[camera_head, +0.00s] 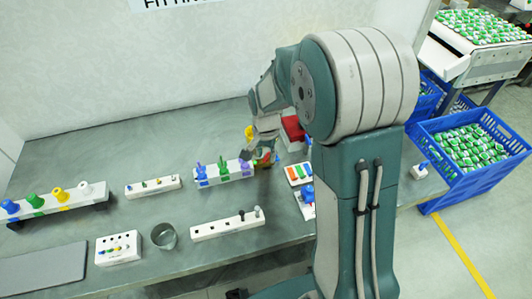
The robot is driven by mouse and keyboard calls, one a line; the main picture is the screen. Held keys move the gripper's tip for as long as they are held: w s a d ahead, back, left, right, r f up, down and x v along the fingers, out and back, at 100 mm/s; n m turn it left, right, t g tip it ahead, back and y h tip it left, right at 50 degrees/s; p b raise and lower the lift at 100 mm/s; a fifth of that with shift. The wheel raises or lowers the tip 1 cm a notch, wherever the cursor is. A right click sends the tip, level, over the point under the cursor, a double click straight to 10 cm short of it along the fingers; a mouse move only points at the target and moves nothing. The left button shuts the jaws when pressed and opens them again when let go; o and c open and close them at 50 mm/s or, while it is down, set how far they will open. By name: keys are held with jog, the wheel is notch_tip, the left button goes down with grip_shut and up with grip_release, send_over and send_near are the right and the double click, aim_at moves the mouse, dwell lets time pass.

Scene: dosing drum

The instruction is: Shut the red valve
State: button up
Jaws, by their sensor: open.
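A white valve rail (212,182) stands on the grey bench, with blue and purple handles along its top. At its right end a small reddish part (265,158) shows, possibly the red valve, mostly hidden by my gripper. My gripper (261,160) is open and points down over this end of the rail. I cannot tell whether its fingers touch the valve or how the valve handle is turned.
A red block (293,128) stands just behind my gripper, close to my arm. In front are a white rail with pegs (228,226) and a metal cup (164,237). A row of coloured knobs (60,194) stands at left. Blue crates (468,185) are at right.

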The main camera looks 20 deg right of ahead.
grip_shut()
jog(key=shift+n, duration=0.4)
jog(key=n, duration=0.8)
dwell(0.6)
grip_release()
